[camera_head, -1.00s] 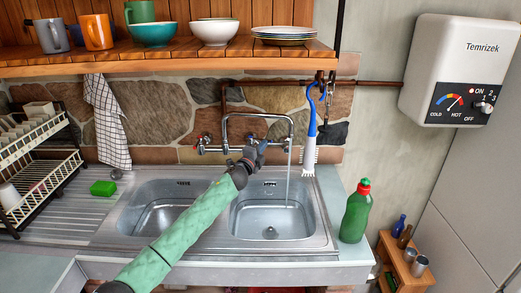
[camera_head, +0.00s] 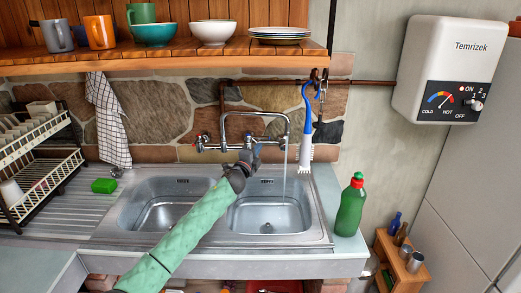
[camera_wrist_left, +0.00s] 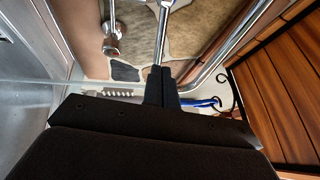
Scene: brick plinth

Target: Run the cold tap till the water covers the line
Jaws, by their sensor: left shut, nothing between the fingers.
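The chrome mixer tap (camera_head: 285,122) is on the stone wall, its arched spout over the right basin (camera_head: 245,218). A thin stream of water (camera_head: 285,165) falls from the spout into that basin. The drain shows clearly at the bottom; I cannot make out a line or the water's level. A red-marked handle (camera_head: 201,141) is at the tap's left. My left gripper (camera_head: 254,153) is in front of the tap's handles, partly covering them. It is shut and empty; its closed fingers (camera_wrist_left: 161,86) show against the chrome pipe in the wrist view. My right gripper is not in view.
A green bottle (camera_head: 350,207) stands right of the sink. A blue-handled brush (camera_head: 306,130) hangs beside the spout. A green sponge (camera_head: 104,186) and dish rack (camera_head: 45,170) are at the left. The wooden shelf (camera_head: 180,63) with crockery runs above.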

